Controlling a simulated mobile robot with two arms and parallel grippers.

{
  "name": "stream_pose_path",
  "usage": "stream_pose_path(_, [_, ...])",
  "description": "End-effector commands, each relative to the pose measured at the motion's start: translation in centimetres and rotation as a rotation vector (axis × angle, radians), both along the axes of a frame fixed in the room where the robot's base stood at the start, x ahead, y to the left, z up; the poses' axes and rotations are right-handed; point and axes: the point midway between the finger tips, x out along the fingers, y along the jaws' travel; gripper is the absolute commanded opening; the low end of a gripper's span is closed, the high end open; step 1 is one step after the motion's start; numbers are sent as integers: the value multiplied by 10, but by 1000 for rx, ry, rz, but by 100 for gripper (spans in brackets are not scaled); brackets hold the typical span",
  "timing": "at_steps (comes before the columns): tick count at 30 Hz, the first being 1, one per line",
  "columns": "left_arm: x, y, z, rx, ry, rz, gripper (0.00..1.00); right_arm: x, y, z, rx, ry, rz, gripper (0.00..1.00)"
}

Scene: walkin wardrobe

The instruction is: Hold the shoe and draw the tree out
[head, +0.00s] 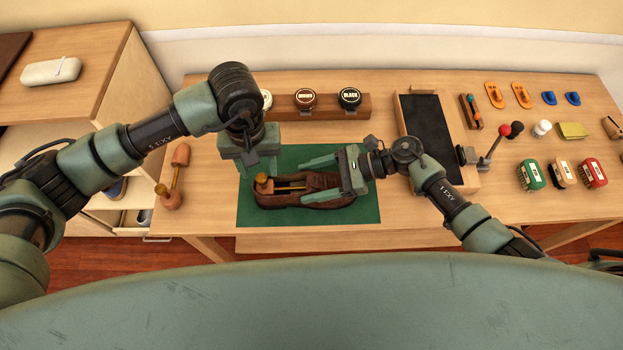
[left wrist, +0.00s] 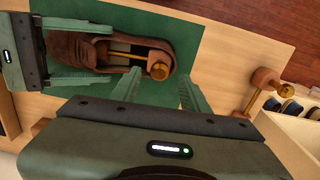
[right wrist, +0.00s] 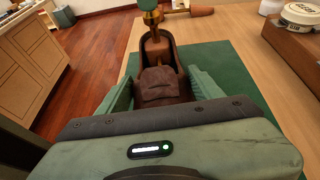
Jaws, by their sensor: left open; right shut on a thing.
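A brown shoe (head: 290,203) lies on a green mat (head: 258,217). A wooden tree with a brass rod and a round brass knob (head: 263,183) sits in the shoe, its knob at the heel end. My right gripper (head: 318,179) is shut across the shoe's front part, one finger on each side, as the right wrist view (right wrist: 160,85) shows. My left gripper (left wrist: 158,90) is open above the heel end. In the left wrist view the knob (left wrist: 159,70) lies just beyond and between its fingertips. I cannot tell whether they touch it.
Another wooden tree (head: 175,178) lies left of the mat. Polish tins (head: 349,97) stand in a wooden rack behind. A dark-topped tray (head: 432,130) with a lever, several brushes (head: 562,174) and small items fill the right side. An open drawer (head: 128,211) is below left.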

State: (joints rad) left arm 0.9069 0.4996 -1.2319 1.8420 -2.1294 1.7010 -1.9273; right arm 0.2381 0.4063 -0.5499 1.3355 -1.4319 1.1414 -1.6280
Motion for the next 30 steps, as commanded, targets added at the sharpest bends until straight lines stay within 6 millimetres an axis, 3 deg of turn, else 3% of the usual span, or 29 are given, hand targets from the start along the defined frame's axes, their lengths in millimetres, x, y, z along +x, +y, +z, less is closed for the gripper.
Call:
stream_pose_path(3, [-1,0,-19,1,3,1,45,1,0,1,0,-2,-2,5])
stream_pose_path(10, [0,0,-43,1,1,1,45,1,0,1,0,-2,-1,5])
stream_pose_path(23, [0,0,-51,0,0,1,45,1,0,1,0,-2,-1,5])
stream_pose_path(24, [0,0,-51,0,0,1,43,1,0,1,0,-2,-1,5])
stream_pose_path(29, [0,0,-51,0,0,1,0,1,0,1,0,-2,-1,5])
stream_pose_path(30, [0,0,-51,0,0,2,0,1,0,1,0,-2,-1,5])
